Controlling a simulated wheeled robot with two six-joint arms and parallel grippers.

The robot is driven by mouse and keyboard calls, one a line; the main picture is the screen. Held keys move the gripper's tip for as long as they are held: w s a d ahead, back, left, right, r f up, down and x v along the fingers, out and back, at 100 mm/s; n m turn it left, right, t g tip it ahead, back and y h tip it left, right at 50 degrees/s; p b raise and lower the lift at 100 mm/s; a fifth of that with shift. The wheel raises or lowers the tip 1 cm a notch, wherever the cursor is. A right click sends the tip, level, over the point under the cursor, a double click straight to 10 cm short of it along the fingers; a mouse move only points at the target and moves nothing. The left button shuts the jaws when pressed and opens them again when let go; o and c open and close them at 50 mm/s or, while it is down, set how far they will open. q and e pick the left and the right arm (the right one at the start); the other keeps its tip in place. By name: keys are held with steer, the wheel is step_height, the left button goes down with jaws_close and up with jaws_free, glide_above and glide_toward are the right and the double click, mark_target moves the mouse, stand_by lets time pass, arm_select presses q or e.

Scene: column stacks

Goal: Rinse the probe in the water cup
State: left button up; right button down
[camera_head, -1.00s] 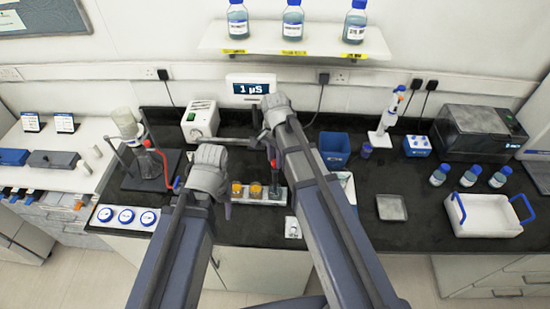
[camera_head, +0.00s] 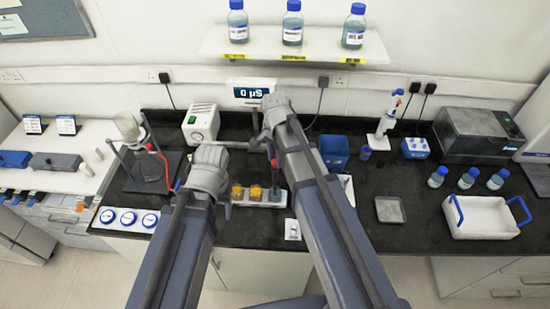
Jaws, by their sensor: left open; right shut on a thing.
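My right gripper (camera_head: 269,145) is shut on the probe (camera_head: 273,160), a slim dark piece with a red part, held upright above the white rack. The lower end of the probe is hard to make out. Below it, at the rack's right end, is a greenish cup (camera_head: 275,195), perhaps the water cup; no label can be read. Two cups with orange contents, one on the left (camera_head: 237,191) and one in the middle (camera_head: 255,191), stand beside it in the rack. My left gripper (camera_head: 228,208) is open and empty by the rack's left end, its fingers partly hidden by my wrist.
A meter display (camera_head: 251,91) stands behind my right arm. A stand with a bottle and red tubing (camera_head: 152,155) is at the left. A blue bin (camera_head: 334,150), a grey tray (camera_head: 390,210) and a white basket (camera_head: 484,218) are to the right.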

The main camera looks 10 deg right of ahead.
step_height(320, 180, up, 5)
steer(key=p, duration=0.3)
steer(key=shift+f+p, duration=0.2)
steer(key=shift+p, duration=0.1)
steer(key=shift+w+f, duration=0.1)
steer(key=shift+f, duration=0.05)
steer(key=c, duration=0.6)
jaws_free()
